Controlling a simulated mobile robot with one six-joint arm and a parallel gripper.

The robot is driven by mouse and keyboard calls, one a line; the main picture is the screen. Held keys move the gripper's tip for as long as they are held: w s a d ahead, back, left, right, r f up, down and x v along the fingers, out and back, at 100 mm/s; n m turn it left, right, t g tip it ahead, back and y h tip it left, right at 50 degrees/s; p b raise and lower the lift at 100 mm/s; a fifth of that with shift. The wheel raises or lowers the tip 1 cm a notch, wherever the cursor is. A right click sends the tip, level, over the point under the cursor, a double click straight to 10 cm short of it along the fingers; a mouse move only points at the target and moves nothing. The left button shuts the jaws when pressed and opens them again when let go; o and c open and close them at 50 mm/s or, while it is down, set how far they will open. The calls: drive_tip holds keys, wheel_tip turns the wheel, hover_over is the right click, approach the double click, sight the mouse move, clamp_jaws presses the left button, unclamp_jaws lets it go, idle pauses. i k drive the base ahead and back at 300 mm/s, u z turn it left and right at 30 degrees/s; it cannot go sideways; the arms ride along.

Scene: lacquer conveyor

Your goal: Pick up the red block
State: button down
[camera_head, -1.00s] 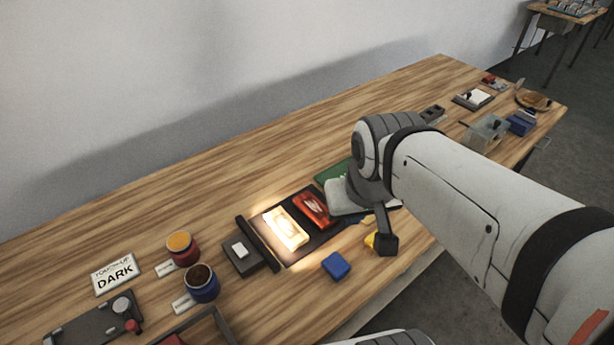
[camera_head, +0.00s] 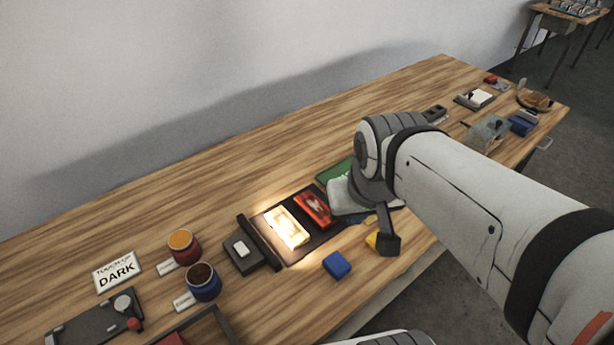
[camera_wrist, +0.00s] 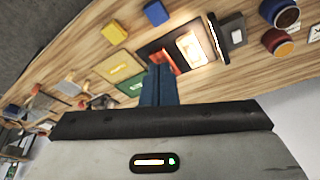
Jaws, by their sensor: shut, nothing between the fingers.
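A glossy red block (camera_head: 314,208) lies on a dark panel (camera_head: 325,237), next to a brightly lit pale block (camera_head: 286,228). In the wrist view the red block (camera_wrist: 167,57) shows just beyond my fingertips, partly hidden by them. My gripper (camera_wrist: 159,70) has its two blue fingers together with nothing between them. It is above the table close to the red block; I see no contact. In the head view my wrist hides most of the fingers. Another red piece (camera_head: 170,340) shows at the bottom edge, inside a dark-rimmed tray.
A blue block (camera_head: 337,265) and a yellow block (camera_head: 373,241) lie near the front edge. A grey switch box (camera_head: 242,252), a red jar (camera_head: 183,248) and a blue jar (camera_head: 202,282) stand left. A green panel (camera_head: 333,172) lies behind. The back left tabletop is clear.

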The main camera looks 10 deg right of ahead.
sight(316, 209)
drive_tip(key=u, duration=2.3)
drive_tip(key=k, duration=1.35)
drive_tip(key=z, duration=1.3)
drive_tip(key=i, duration=1)
drive_tip(key=z, duration=0.05)
